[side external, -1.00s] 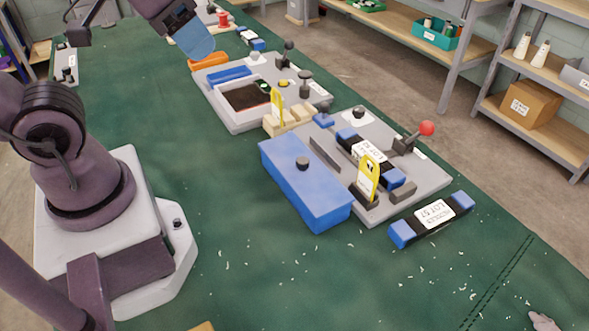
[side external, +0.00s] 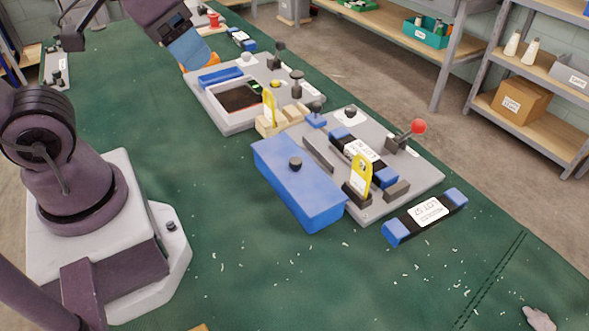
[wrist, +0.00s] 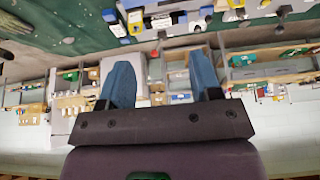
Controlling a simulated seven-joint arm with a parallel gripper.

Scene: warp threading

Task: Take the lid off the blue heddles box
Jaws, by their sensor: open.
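The blue heddles box (side external: 305,198) sits on the green bench top, in the middle of the side external view, with its lid (side external: 280,178) on. The lid has a small dark round knob (side external: 295,163) on top. My gripper (side external: 200,60) is at the upper left of that view, well apart from the box and above the far end of the bench. In the wrist view my gripper (wrist: 160,78) shows two blue fingers spread wide with nothing between them. The box cannot be made out clearly in the wrist view.
A grey fixture (side external: 425,180) with a red-knobbed lever (side external: 418,127) stands right against the box's side. A yellow tag (side external: 361,178) rises close by. A LOT 57 bar (side external: 425,216) lies at the right. Another grey station (side external: 235,122) stands behind. The bench left of the box is clear.

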